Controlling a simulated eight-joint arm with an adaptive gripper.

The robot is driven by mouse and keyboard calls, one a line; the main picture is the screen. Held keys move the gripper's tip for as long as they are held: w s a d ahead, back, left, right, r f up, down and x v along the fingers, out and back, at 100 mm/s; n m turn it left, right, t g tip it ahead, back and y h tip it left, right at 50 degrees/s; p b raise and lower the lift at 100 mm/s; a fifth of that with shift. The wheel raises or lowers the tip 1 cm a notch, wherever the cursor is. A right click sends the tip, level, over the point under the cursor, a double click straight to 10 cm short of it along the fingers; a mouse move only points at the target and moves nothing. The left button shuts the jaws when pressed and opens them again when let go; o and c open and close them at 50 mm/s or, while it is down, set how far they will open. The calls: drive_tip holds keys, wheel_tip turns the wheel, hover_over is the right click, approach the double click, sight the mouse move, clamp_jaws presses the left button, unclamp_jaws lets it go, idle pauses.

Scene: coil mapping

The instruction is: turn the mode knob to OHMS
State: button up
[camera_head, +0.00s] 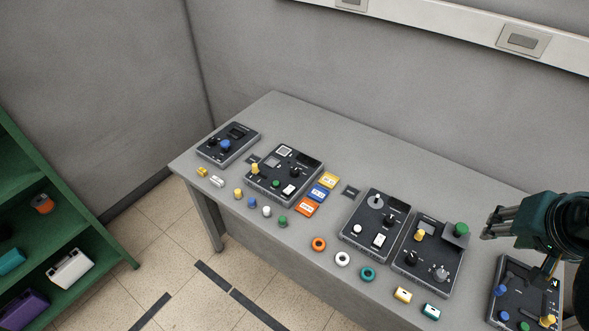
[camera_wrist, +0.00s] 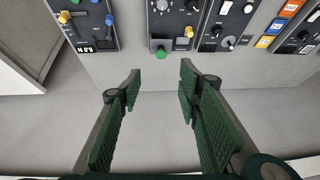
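No OHMS marking is readable, so I cannot tell which knob is the mode knob. Dark panels with knobs stand in a row on the grey table. One panel (camera_head: 426,262) has a grey dial knob (camera_head: 441,273), a black knob (camera_head: 411,258), a yellow knob (camera_head: 419,235) and a raised green knob (camera_head: 461,229). The grey dial also shows at the top of the wrist view (camera_wrist: 162,5).
Another panel (camera_head: 520,300) with blue, green and yellow knobs lies at the right. Two more panels stand left, with colored cards (camera_head: 322,193), rings (camera_head: 342,258) and small pieces along the front. A green shelf (camera_head: 120,255) is at far left. Bare table lies behind the panels.

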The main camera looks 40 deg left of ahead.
drive_tip(key=w+a+r+g, duration=0.1)
drive_tip(key=w+a+g, duration=0.1)
drive_tip(key=w+a, duration=1)
drive_tip(key=g+p, duration=0.3)
drive_tip(key=g, duration=0.1)
hover_over(295, 171)
drive_tip(key=shift+h, duration=0.4)
drive_tip(key=f, duration=2.3)
drive_tip(key=shift+w+d+f, duration=0.1)
drive_tip(key=shift+w, duration=0.1)
drive_tip(key=shift+s+a+f, duration=0.2)
drive_tip(key=shift+a, duration=0.05)
drive_tip(key=shift+f, duration=0.15)
drive_tip(key=shift+f, duration=3.75)
drive_tip(key=c, duration=0.9)
